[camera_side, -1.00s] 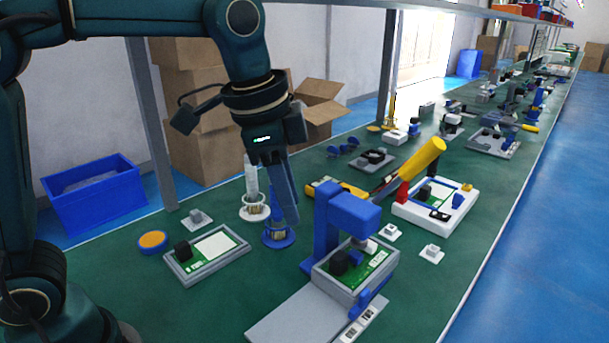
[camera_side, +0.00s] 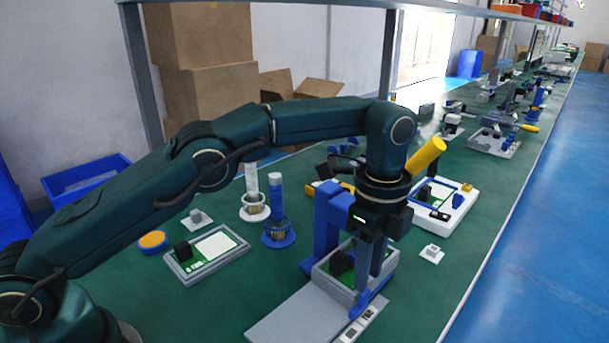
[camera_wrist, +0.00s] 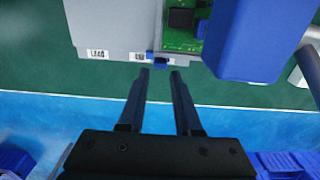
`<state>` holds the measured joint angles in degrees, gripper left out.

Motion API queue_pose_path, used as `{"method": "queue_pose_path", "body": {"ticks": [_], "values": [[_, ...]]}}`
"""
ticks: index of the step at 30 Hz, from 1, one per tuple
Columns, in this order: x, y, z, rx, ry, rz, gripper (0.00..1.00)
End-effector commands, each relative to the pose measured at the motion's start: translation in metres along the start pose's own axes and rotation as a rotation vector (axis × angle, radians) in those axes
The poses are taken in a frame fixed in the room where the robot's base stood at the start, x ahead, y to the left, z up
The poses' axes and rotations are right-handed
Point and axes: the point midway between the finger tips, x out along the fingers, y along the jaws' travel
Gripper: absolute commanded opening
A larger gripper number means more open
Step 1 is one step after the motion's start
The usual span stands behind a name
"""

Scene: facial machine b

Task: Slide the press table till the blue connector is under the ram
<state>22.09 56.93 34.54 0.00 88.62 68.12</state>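The blue press (camera_side: 330,215) stands on the bench, its head (camera_wrist: 262,38) filling the upper right of the wrist view. Its grey sliding table (camera_side: 285,318) carries a green circuit board (camera_wrist: 182,40) with a black block (camera_wrist: 180,18). A small blue part (camera_wrist: 201,29) on the board, perhaps the blue connector, shows beside the head; the ram is hidden. A blue handle (camera_side: 368,304) is on the table's front edge, also in the wrist view (camera_wrist: 157,58). My gripper (camera_wrist: 160,73) is open and empty, its fingertips around the handle's line, just short of it; contact cannot be told.
A grey board tray (camera_side: 207,255), a blue-based stand (camera_side: 278,238) and an orange-topped disc (camera_side: 153,240) are left of the press.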

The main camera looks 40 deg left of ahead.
Motion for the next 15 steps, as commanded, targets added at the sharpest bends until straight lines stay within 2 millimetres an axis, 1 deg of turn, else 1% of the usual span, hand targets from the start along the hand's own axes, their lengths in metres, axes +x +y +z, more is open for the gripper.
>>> {"method": "queue_pose_path", "body": {"ticks": [15], "values": [[0.047, 0.001, 0.001, -0.003, 0.000, 0.001, 0.33]]}}
